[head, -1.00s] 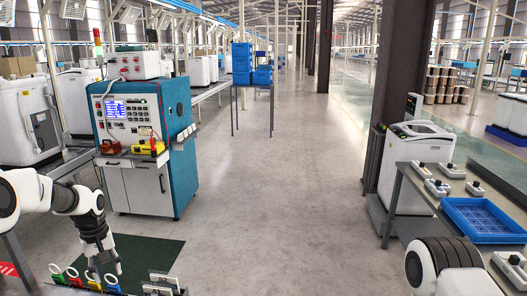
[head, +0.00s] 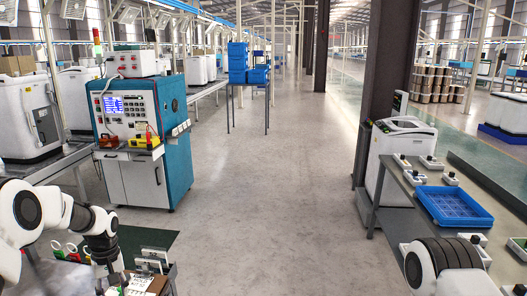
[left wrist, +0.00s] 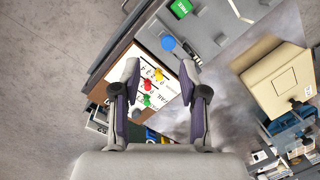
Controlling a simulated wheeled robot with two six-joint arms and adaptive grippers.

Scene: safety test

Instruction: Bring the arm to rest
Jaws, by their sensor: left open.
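My left arm (head: 45,212) comes in from the left in the head view and bends down over the work table at the lower left. My left gripper (left wrist: 160,68) is open in the left wrist view, with nothing between its fingers. Beyond the fingertips is a brown board (left wrist: 122,63) with a white sheet and red, yellow and green pieces. In the head view the gripper's fingertips are hard to make out at the bottom edge. Part of my right arm (head: 445,262) shows at the bottom right; its gripper is out of view.
Red and green ring-handled things (head: 72,250) lie beside the left gripper. A teal test cabinet (head: 178,135) stands behind the left arm. At right, a grey table (head: 400,182) holds a blue tray (head: 455,207) and several small devices. The middle floor is clear.

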